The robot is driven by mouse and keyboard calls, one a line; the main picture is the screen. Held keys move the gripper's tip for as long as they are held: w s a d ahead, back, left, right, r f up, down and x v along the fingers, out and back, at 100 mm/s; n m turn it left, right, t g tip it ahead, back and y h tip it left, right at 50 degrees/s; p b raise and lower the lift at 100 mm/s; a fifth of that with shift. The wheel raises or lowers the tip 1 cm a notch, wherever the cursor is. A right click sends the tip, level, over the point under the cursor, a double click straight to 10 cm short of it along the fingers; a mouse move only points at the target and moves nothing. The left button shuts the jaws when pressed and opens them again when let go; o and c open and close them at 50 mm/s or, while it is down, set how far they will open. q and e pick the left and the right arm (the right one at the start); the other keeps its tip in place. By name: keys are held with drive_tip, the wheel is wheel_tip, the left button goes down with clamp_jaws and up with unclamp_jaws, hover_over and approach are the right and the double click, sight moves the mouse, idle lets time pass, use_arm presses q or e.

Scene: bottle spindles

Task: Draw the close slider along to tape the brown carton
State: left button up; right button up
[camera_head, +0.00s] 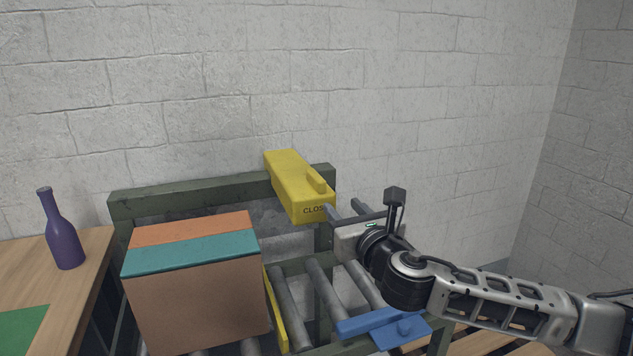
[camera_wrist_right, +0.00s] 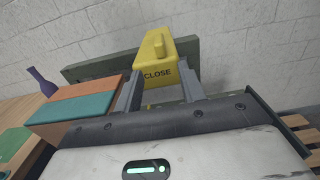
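The yellow close slider (camera_head: 290,178), marked "CLOSE", sits on the dark green rail behind the rollers, with a raised yellow handle (camera_head: 317,181) on top. It also shows in the right wrist view (camera_wrist_right: 178,52), straight ahead and above the fingertips. The brown carton (camera_head: 200,305) stands on the rollers to its left, its top showing an orange part and a teal strip (camera_head: 190,254); it also shows in the right wrist view (camera_wrist_right: 75,103). My right gripper (camera_head: 343,206) is open and empty, just right of the slider's front end. My left gripper is not in view.
A blue slider-like block (camera_head: 383,327) is at the front right of the roller frame. Bare rollers (camera_head: 322,290) lie right of the carton. A purple bottle (camera_head: 62,232) stands on the wooden table (camera_head: 85,265) at left, near a green patch (camera_head: 22,330). A block wall stands behind.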

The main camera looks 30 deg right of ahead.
sight(316, 179)
drive_tip(key=p+x, duration=0.1)
drive_tip(key=x, duration=1.4)
drive_tip(key=shift+w+a, duration=0.1)
drive_tip(key=shift+w, duration=0.15)
clamp_jaws()
